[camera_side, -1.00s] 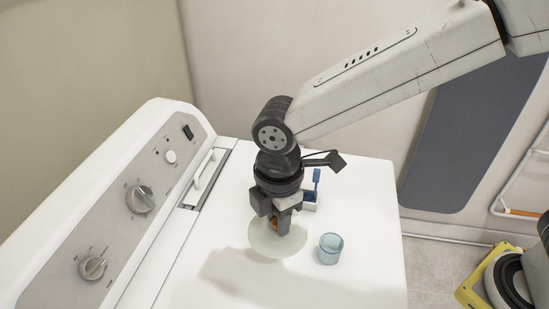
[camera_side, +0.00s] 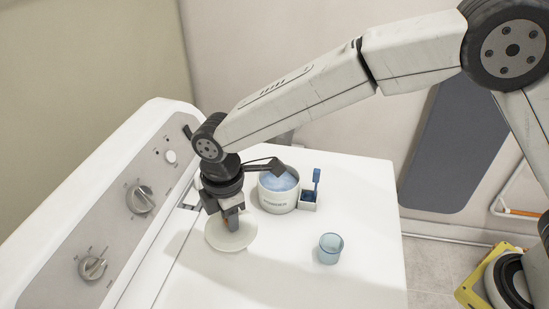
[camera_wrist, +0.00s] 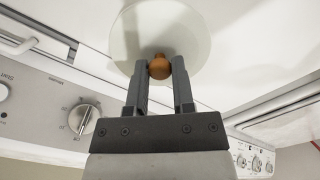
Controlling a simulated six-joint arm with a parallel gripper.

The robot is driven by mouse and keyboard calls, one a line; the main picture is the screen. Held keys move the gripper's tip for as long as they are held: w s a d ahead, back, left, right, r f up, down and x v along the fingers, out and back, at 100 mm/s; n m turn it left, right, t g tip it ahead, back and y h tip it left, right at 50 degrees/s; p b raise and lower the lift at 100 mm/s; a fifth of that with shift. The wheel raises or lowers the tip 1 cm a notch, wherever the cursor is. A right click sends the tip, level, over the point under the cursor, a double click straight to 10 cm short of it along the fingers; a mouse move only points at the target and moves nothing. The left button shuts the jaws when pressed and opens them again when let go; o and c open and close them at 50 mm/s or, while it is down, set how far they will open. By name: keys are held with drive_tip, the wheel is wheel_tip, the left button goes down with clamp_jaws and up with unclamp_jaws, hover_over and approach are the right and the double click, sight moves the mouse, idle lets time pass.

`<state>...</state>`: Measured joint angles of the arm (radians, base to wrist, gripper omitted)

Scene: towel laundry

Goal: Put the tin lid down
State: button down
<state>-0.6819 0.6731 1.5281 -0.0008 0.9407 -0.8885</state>
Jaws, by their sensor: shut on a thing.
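The tin lid (camera_side: 231,240) is a pale round disc with an orange-brown knob, which shows in the wrist view (camera_wrist: 159,67). My gripper (camera_side: 232,222) is shut on the knob, with a finger on each side of it in the wrist view (camera_wrist: 160,72). The lid hangs level over the white machine top, close to the control panel; I cannot tell whether it touches the surface. The tin (camera_side: 277,196) stands uncovered behind and to the right of the lid, with blue powder inside. The gripper hides part of the lid in the side view.
A clear blue cup (camera_side: 330,248) stands at the front right. The control panel (camera_side: 115,215) rises on the left. The white top (camera_side: 285,275) is clear in front.

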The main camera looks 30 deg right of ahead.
sight(213, 219)
drive_tip(key=shift+w+a+f, duration=0.35)
drive_tip(key=shift+w+f, duration=0.15)
drive_tip(key=shift+f, duration=0.25)
drive_tip(key=shift+w+a+f, duration=0.3)
drive_tip(key=shift+w+f, duration=0.25)
drive_tip(key=shift+f, duration=0.15)
drive_tip(key=shift+w+a+f, duration=0.35)
drive_tip(key=shift+w+f, duration=0.15)
drive_tip(key=shift+f, duration=0.25)
drive_tip(key=shift+w+f, duration=0.1)
drive_tip(key=shift+f, duration=0.05)
drive_tip(key=shift+w+a+f, duration=0.1)
drive_tip(key=shift+f, duration=1.6)
drive_tip(key=shift+f, duration=0.15)
drive_tip(key=shift+c, duration=2.3)
unclamp_jaws()
wheel_tip(213, 219, up, 12)
drive_tip(key=shift+r, duration=0.2)
